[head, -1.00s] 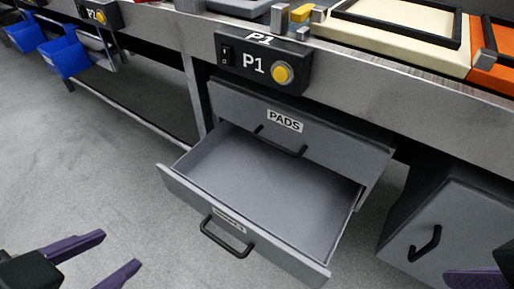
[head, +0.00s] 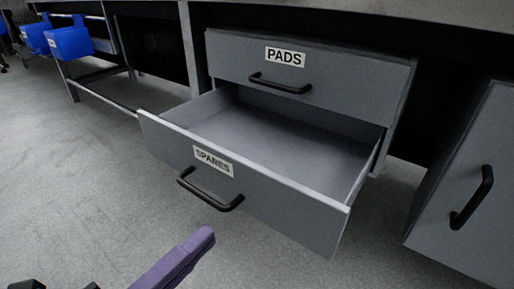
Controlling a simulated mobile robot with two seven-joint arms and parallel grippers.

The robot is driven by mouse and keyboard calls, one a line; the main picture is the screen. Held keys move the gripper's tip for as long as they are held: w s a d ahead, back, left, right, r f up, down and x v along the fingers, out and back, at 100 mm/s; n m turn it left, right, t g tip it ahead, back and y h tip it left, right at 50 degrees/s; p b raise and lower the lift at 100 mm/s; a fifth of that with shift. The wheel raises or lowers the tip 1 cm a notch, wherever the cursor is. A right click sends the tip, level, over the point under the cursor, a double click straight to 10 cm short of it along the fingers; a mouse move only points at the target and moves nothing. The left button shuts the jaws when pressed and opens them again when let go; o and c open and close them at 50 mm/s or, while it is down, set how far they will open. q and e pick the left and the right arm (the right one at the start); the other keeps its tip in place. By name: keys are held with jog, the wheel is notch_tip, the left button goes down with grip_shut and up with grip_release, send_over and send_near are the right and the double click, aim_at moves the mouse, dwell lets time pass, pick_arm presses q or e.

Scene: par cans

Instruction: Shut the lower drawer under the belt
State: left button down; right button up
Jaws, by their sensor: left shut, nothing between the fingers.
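The lower drawer (head: 290,213), labelled SPARES, is pulled well out of the grey cabinet under the belt. Its visible inside is empty. Its black bar handle (head: 209,193) is on the front panel. The upper drawer (head: 330,82), labelled PADS, is shut above it. My left gripper (head: 203,240), with purple fingers, is shut and empty. It shows low in the picture, in front of and below the drawer handle, apparently apart from it. My right gripper is not in view.
A grey cabinet door with a black handle (head: 471,197) stands to the right of the drawers. Blue bins (head: 69,43) hang at the far left. The grey floor (head: 70,180) left of the drawer is clear.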

aim_at(268, 178)
pick_arm(q)
jog(key=b+x, duration=0.5)
jog(key=x, duration=0.5)
jog(key=shift+w+d+f, duration=0.1)
jog(key=shift+w, duration=0.05)
jog(key=shift+w+d, duration=0.15)
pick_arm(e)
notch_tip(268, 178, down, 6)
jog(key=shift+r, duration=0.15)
